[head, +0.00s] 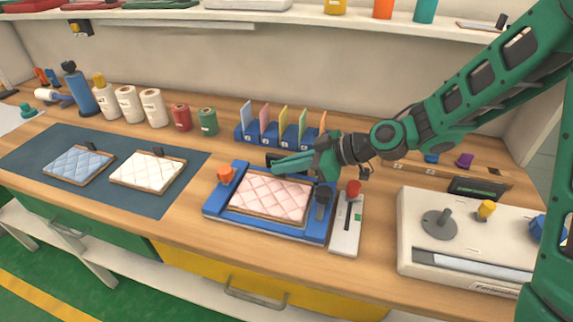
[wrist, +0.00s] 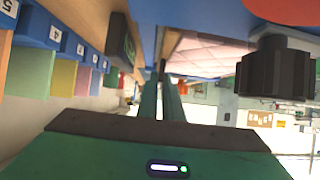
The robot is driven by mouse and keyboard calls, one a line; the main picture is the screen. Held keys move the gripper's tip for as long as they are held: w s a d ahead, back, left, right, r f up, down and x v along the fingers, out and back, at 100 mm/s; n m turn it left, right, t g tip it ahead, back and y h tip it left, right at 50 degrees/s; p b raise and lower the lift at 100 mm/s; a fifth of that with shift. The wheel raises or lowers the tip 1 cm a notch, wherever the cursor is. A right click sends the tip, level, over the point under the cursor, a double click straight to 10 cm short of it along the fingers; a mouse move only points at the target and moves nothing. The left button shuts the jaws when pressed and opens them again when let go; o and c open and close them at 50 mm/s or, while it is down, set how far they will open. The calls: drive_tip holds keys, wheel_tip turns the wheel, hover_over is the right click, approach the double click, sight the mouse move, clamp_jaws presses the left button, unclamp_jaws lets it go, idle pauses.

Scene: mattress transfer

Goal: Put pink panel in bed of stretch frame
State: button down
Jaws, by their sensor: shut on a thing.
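The pink quilted panel (head: 270,196) lies flat, within the blue stretch frame (head: 287,232) as far as I can see. Its far edge is partly hidden by my gripper. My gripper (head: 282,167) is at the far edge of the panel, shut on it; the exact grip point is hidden. In the wrist view, my gripper's fingers (wrist: 172,85) are close together and reach to the pink panel (wrist: 208,50). The frame has an orange knob (head: 226,175) at the left and a black clamp (head: 322,202) at the right.
A dark mat (head: 100,195) at left holds a blue panel (head: 78,163) and a white panel (head: 147,171). A rack of coloured cards (head: 262,138) stands behind the frame. A red-knobbed lever unit (head: 346,232) and a white machine (head: 455,250) stand at right.

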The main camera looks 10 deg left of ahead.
drive_tip(key=c, duration=1.9)
unclamp_jaws()
drive_tip(key=shift+f, duration=0.1)
drive_tip(key=v, duration=1.2)
